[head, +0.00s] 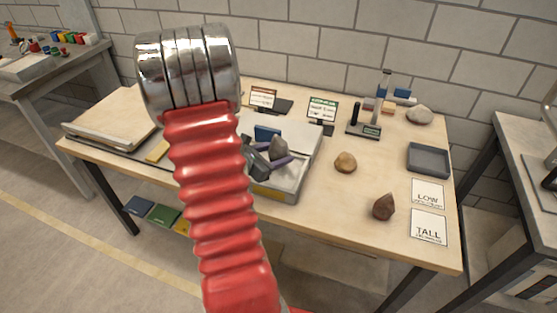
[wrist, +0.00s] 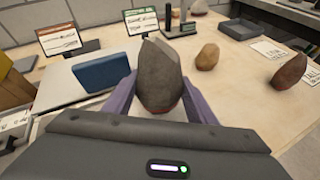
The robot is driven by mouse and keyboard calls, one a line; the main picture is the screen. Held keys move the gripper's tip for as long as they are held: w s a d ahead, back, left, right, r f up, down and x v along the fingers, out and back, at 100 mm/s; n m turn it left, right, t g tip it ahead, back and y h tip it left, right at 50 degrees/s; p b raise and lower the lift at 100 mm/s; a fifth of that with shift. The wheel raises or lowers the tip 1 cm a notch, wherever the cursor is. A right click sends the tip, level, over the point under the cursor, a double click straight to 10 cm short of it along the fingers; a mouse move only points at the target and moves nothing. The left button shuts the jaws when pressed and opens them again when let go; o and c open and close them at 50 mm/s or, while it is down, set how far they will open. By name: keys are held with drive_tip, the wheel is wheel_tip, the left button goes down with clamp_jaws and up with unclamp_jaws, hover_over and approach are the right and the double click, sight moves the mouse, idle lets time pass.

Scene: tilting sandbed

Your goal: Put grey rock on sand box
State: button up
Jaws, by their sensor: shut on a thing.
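The grey rock (wrist: 161,78) is held upright between the purple fingers of my gripper (wrist: 160,103) in the wrist view. In the head view the grey rock (head: 278,149) shows between the fingers of my gripper (head: 274,160), over the light grey sand box (head: 287,186). I cannot tell whether the rock touches the box surface. A blue block (head: 267,133) is at the box's back left, and it also shows in the wrist view (wrist: 101,71). My red arm hides the left part of the box in the head view.
A tan rock (head: 345,162) and a dark brown rock (head: 384,207) stand on the table right of the box. LOW (head: 427,194) and TALL (head: 428,227) cards and a grey tray (head: 428,159) lie farther right. Sign stands (head: 322,110) and a height gauge (head: 373,118) stand behind.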

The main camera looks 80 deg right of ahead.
drive_tip(key=shift+f, duration=1.8)
drive_tip(key=shift+f, duration=0.15)
drive_tip(key=o, duration=1.5)
drive_tip(key=shift+c, duration=0.2)
drive_tip(key=v, duration=1.2)
